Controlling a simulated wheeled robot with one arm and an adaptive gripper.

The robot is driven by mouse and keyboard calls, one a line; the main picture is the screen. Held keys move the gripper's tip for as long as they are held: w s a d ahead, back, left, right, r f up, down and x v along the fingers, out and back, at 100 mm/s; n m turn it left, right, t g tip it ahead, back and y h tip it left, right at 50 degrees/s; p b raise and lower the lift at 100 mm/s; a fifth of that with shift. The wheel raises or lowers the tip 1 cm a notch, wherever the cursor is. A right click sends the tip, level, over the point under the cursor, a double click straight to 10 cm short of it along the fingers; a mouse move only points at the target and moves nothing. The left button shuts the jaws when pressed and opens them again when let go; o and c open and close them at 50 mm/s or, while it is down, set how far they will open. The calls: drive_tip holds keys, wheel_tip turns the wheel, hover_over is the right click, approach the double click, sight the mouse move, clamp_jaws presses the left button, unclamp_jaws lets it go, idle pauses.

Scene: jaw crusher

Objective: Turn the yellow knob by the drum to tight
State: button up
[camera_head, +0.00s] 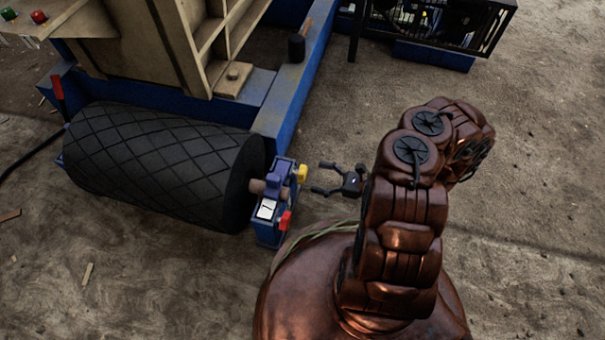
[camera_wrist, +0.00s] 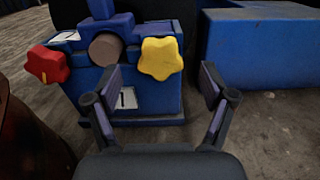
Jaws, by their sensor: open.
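The yellow knob (camera_head: 301,172) sits on the right side of a small blue box at the end of the black drum (camera_head: 160,165). In the wrist view the star-shaped yellow knob (camera_wrist: 160,58) faces me, ahead of my open fingers and apart from them. My gripper (camera_head: 324,178) is open and empty, just right of the knob in the head view. The wrist view shows both fingers of my gripper (camera_wrist: 158,92) spread to either side, below the knob. The knob's tight or loose setting cannot be read.
A red knob (camera_wrist: 47,64) is left of the yellow one on the same blue box (camera_wrist: 150,98). A grey-brown shaft end (camera_wrist: 106,48) lies between them. A blue beam (camera_wrist: 262,50) stands at the right. Bare ground (camera_head: 400,70) lies behind my arm.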

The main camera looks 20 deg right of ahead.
sight(305, 173)
drive_tip(key=shift+b+x, duration=1.2)
drive_tip(key=shift+x, duration=1.75)
drive_tip(key=shift+c, duration=0.4)
drive_tip(key=c, duration=1.1)
